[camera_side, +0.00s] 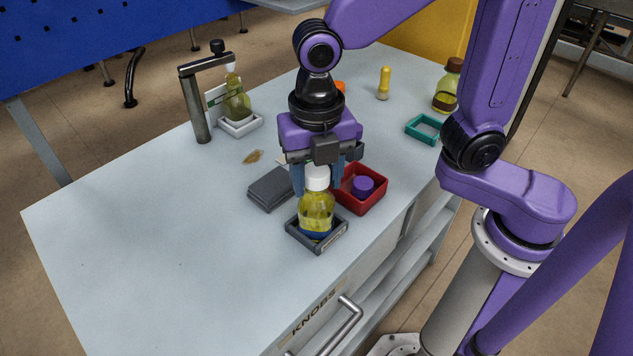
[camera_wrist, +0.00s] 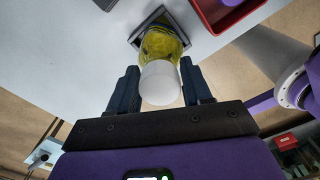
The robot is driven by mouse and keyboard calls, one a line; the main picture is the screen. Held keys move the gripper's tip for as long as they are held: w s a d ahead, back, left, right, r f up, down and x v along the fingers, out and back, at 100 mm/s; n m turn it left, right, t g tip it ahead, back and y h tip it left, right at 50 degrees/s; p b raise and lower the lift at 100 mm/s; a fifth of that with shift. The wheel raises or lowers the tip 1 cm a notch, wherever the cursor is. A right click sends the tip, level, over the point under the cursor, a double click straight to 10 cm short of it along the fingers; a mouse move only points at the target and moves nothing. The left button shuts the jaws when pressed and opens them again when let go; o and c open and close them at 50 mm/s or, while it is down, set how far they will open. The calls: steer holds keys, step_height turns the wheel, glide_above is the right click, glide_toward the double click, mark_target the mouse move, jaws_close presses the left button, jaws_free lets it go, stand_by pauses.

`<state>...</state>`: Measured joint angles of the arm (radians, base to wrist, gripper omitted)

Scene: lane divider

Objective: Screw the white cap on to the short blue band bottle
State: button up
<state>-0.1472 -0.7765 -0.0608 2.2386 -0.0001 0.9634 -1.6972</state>
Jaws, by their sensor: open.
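The short bottle with a blue band (camera_side: 315,213) holds yellow liquid and stands upright in a dark grey square holder (camera_side: 327,246). The white cap (camera_side: 317,178) sits at the top of this bottle; how far it is threaded cannot be told. My gripper (camera_side: 318,184) points down over the bottle with its fingers on either side of the cap. In the wrist view the cap (camera_wrist: 160,83) lies between the two open fingers (camera_wrist: 160,92), with a visible gap on each side. The bottle's yellow body (camera_wrist: 160,42) shows beyond it, and its neck is hidden by the cap.
A red tray (camera_side: 377,200) with a purple cap (camera_side: 362,186) stands close right of the bottle. A dark grey block (camera_side: 269,189) lies close left. A black stand (camera_side: 198,108), another bottle (camera_side: 236,104), a teal frame (camera_side: 412,130) and a brown-capped bottle (camera_side: 446,92) are farther back. The left tabletop is clear.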

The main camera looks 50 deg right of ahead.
steer(key=c, duration=0.5)
steer(key=shift+m, duration=0.8)
steer(key=shift+m, duration=0.9)
steer(key=shift+m, duration=0.9)
